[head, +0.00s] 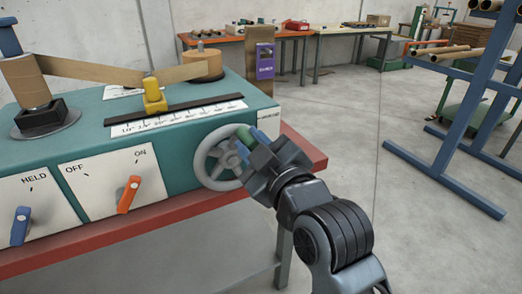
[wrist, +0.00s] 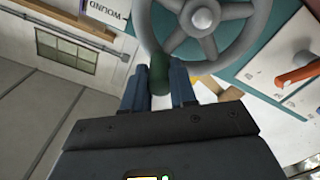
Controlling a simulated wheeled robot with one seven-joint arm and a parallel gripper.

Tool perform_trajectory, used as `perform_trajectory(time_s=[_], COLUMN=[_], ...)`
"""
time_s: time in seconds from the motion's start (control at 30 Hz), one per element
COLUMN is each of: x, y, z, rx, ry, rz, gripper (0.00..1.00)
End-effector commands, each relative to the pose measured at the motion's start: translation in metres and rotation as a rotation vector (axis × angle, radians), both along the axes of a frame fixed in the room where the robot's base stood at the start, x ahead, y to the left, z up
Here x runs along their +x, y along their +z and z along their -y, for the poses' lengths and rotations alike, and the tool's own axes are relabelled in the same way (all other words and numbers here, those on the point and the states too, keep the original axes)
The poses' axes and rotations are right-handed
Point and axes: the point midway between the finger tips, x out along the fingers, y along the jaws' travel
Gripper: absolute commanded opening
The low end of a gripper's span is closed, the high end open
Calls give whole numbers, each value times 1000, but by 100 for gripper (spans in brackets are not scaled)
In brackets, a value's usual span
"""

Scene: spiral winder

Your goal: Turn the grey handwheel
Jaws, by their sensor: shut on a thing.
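The grey handwheel (head: 207,162) is on the right end of the teal machine's front in the head view. In the wrist view its spokes, hub and part of the rim (wrist: 248,43) show at the top. A dark green knob (wrist: 159,72) is at the wheel's rim. My gripper (head: 245,138) is at the right side of the wheel. In the wrist view its two blue fingers (wrist: 160,85) are on either side of the knob, shut on it. In the head view my gripper hides the right part of the rim.
The teal machine (head: 185,128) stands on a red-edged table (head: 70,247). Left of the wheel are an orange switch (head: 128,195) and a blue switch (head: 20,226). A yellow pointer (head: 154,97) sits above the scale. A blue rack (head: 455,120) stands right; floor between is clear.

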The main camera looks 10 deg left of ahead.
Motion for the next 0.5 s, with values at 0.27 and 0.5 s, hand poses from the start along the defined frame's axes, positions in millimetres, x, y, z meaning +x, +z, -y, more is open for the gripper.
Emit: perform_trajectory(time_s=[0.27, 0.5], x=[-6, -9], y=[1, 2], z=[-9, -13], rx=[-135, -192], ry=[0, 1], rz=[89, 127], gripper=[0, 0])
